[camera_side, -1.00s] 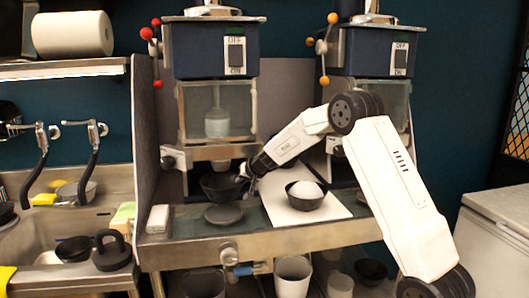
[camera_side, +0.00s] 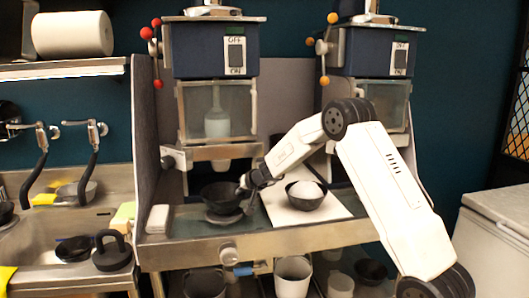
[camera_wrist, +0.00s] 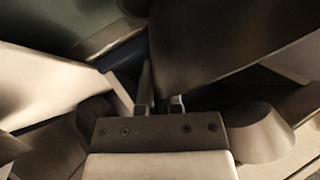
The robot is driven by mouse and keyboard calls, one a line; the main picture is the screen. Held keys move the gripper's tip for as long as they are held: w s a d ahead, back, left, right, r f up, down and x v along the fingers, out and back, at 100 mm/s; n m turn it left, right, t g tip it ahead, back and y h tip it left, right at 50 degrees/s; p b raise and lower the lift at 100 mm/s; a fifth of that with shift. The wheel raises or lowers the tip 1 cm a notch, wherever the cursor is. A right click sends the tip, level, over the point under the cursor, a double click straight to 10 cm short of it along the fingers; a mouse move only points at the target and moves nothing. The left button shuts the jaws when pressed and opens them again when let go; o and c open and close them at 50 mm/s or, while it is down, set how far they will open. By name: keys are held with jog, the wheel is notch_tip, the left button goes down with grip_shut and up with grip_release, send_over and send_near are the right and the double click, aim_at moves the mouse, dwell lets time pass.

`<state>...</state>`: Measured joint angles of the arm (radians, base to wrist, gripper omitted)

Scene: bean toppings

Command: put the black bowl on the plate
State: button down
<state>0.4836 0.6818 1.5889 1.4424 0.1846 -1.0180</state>
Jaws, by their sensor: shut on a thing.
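The black bowl (camera_side: 221,196) is upright above the dark round plate (camera_side: 224,218) on the metal counter. Only the plate's front rim shows beneath it. I cannot tell whether the bowl's base touches the plate. My gripper (camera_side: 244,186) is shut on the bowl's right rim. In the wrist view my gripper's fingers (camera_wrist: 158,95) pinch the edge of a large dark surface, which appears to be the bowl (camera_wrist: 220,40).
Another dark bowl with a white mound (camera_side: 305,194) stands on a white board (camera_side: 335,208) to the right. A small white block (camera_side: 158,218) is at the counter's left. A dispenser spout (camera_side: 221,164) hangs above the held bowl.

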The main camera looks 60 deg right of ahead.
jog(key=shift+f, duration=0.45)
jog(key=shift+f, duration=0.1)
jog(key=c, duration=0.8)
grip_release()
jog(key=shift+s+r, duration=0.3)
jog(key=shift+r, duration=0.1)
jog(key=shift+v, duration=5.6)
jog(key=shift+a+f, duration=0.1)
